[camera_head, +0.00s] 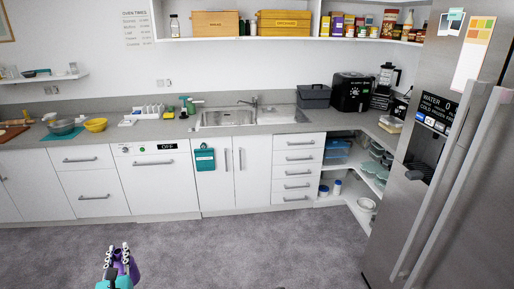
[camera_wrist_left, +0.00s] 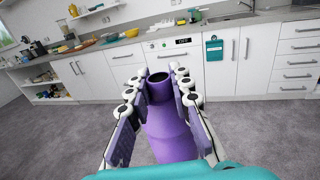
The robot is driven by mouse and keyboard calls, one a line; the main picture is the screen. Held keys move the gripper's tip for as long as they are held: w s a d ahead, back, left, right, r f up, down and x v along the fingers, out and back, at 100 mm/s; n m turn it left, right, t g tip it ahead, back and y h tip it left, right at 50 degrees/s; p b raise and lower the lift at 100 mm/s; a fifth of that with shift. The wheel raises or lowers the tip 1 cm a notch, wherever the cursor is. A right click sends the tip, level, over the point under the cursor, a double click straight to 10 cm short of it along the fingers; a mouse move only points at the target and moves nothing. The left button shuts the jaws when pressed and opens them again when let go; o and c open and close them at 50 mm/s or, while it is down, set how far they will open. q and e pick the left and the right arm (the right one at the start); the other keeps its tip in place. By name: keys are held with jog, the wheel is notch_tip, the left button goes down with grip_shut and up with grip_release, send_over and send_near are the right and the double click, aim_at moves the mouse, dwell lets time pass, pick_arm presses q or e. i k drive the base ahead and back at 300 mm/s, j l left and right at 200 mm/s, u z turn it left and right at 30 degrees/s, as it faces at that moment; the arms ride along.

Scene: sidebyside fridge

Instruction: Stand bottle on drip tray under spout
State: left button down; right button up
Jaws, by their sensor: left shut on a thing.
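My left gripper (camera_head: 117,252) is at the bottom left of the head view, over the floor. In the left wrist view my left gripper (camera_wrist_left: 158,88) is shut on a purple bottle (camera_wrist_left: 168,133), with fingers along both sides of its neck. The bottle's dark open mouth points away from the wrist camera. In the head view only a little of the purple bottle (camera_head: 124,263) shows between the fingers. The dispenser recess (camera_head: 427,150) is in the steel fridge door at the far right, well away from the gripper. Its drip tray (camera_head: 418,171) looks small and dark; the spout is hard to make out.
The fridge (camera_head: 460,185) has long vertical handles (camera_head: 440,200) beside the dispenser. White cabinets (camera_head: 160,185) and a counter (camera_head: 270,127) with a sink (camera_head: 228,117) line the back wall. Open corner shelves (camera_head: 350,187) stand left of the fridge. The grey carpet (camera_head: 260,250) between is clear.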

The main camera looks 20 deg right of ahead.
aim_at(425, 169)
jog(key=i+z, duration=0.1)
jog(key=z, duration=0.8)
jog(key=i+z, duration=0.15)
jog(key=z, duration=0.35)
jog(key=i+z, duration=0.1)
jog(key=z, duration=0.35)
jog(key=j+z, duration=0.1)
jog(key=z, duration=0.35)
jog(key=i+j+z, duration=0.15)
jog(key=j+z, duration=0.2)
jog(key=i+j+z, duration=0.15)
jog(key=z, duration=0.25)
jog(key=j+z, duration=0.75)
jog(key=i+j, duration=0.05)
